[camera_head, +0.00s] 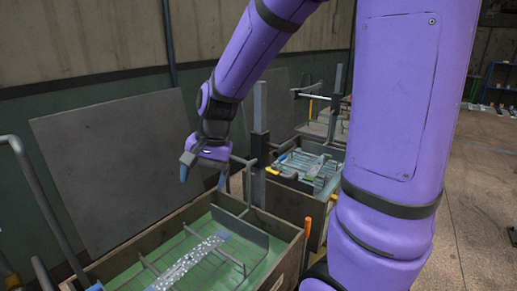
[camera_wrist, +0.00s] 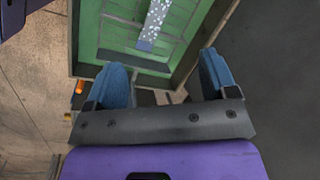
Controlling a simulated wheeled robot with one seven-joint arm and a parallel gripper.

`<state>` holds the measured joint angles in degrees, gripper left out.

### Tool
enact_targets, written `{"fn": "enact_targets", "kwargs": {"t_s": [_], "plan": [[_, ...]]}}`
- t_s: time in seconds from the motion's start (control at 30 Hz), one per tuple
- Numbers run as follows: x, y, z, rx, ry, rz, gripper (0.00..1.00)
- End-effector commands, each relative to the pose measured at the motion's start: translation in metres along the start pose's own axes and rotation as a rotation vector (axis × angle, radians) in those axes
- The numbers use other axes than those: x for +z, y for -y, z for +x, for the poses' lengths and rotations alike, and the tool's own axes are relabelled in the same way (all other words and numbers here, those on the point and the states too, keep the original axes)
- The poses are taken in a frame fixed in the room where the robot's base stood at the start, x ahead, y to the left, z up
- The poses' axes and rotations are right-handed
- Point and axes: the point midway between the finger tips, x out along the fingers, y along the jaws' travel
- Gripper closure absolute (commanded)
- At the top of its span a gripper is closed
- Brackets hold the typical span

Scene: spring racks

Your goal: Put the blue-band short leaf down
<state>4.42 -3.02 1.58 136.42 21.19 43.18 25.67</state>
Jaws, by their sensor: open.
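A speckled silver-grey leaf (camera_head: 188,262) with a blue-grey band at its far end lies in a wooden crate with a green floor (camera_head: 262,259). In the wrist view the leaf (camera_wrist: 155,20) shows only its banded end, and the rest runs out of the top edge. My gripper (camera_head: 203,174) is open and empty, above the far end of the crate and apart from the leaf. Its two blue fingers show in the wrist view (camera_wrist: 163,78), with nothing between them.
Thin grey bars cross the crate. A grey post (camera_head: 260,145) stands at its far end. A second crate (camera_head: 283,196) with several parts lies behind it. A dark panel (camera_head: 112,160) leans at the left. Open floor (camera_head: 483,190) lies to the right.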

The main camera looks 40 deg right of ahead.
Motion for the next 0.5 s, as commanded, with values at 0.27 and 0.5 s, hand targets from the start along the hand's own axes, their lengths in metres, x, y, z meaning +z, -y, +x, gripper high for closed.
{"fn": "enact_targets", "kwargs": {"t_s": [0.27,0.5], "plan": [[0.042,-0.024,-0.065,-0.004,-0.142,-0.303,0.21],[0.077,-0.054,-0.107,0.022,-0.272,-0.544,0.21]]}}
